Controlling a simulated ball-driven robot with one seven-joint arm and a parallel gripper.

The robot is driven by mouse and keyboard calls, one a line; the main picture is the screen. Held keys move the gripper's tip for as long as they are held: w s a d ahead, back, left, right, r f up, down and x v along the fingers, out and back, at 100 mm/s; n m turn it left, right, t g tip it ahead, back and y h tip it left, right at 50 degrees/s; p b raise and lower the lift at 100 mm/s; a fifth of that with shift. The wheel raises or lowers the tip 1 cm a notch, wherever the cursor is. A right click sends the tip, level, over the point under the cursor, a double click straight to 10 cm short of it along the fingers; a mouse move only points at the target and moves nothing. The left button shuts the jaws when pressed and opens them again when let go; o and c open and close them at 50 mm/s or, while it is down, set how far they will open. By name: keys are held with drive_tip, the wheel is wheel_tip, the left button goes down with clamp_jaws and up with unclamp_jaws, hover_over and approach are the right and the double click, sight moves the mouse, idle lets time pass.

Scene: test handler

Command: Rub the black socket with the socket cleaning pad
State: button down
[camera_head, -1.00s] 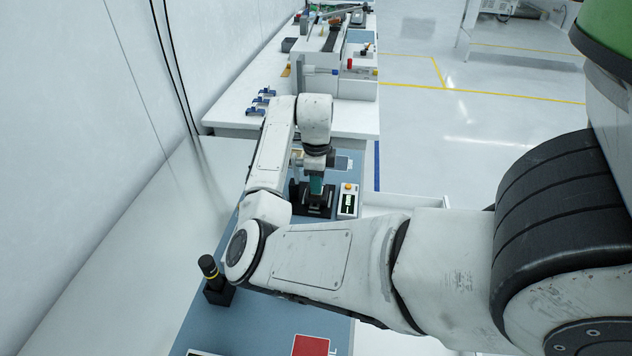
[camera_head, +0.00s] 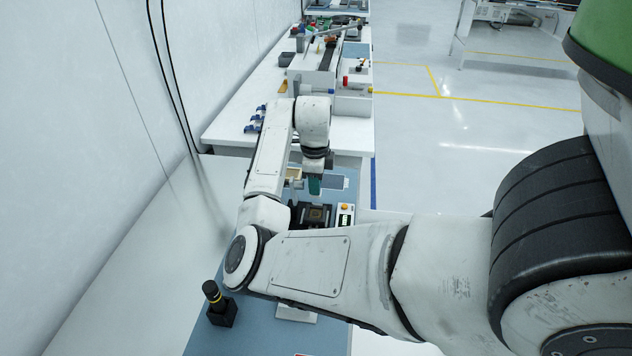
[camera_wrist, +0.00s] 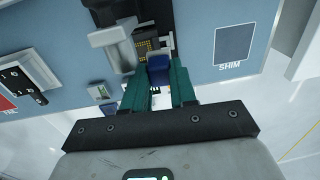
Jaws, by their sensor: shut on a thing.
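The black socket (camera_head: 317,213) sits on the blue mat (camera_head: 270,322), its brownish centre showing in the head view. In the wrist view the socket's gold contacts (camera_wrist: 148,44) show beside a grey lever-like part (camera_wrist: 110,38). My gripper (camera_head: 314,186) has green fingers and is above and just behind the socket in the head view. In the wrist view my gripper (camera_wrist: 159,82) is shut on a blue block (camera_wrist: 159,70), which looks like the socket cleaning pad. The block overlaps the socket's near edge in that view; whether they touch cannot be told.
A dark rectangle marked SHIM (camera_wrist: 233,45) is on the mat. A white bench (camera_head: 225,125) lies beyond.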

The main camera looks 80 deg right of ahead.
drive_tip(key=shift+a, duration=0.1)
drive_tip(key=shift+r, duration=0.1)
drive_tip(key=shift+r+p, duration=1.2)
drive_tip(key=shift+r, duration=0.25)
drive_tip(key=shift+a+f, duration=0.1)
